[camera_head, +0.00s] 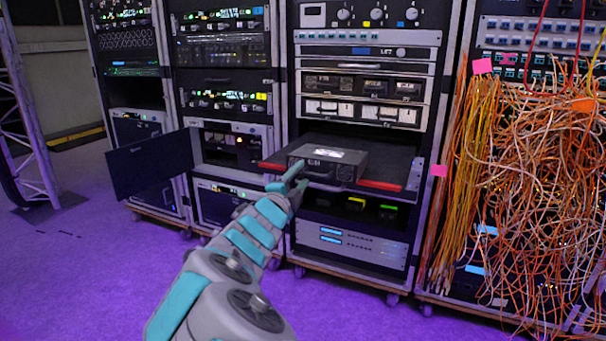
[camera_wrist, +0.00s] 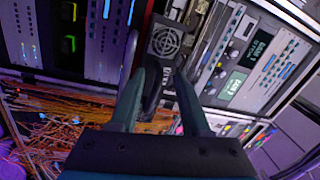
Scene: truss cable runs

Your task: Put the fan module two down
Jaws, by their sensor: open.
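A dark box-shaped module (camera_head: 335,160) with a white label on top sits on a pulled-out shelf (camera_head: 388,172) in the middle rack. I take it for the fan module; its front lettering is too small to read surely. In the wrist view a dark unit with a round fan grille (camera_wrist: 166,42) shows just beyond my fingers. My gripper (camera_head: 297,174) is at the module's front left, close to its front handle. In the wrist view my gripper (camera_wrist: 160,82) is open, with a dark bar-like part between its fingers. Whether they touch it I cannot tell.
A dark panel door (camera_head: 150,163) stands open at the left. A dense tangle of orange cables (camera_head: 540,180) hangs over the right rack. Lit units (camera_head: 350,242) sit below the shelf. The purple floor (camera_head: 80,270) is clear at left.

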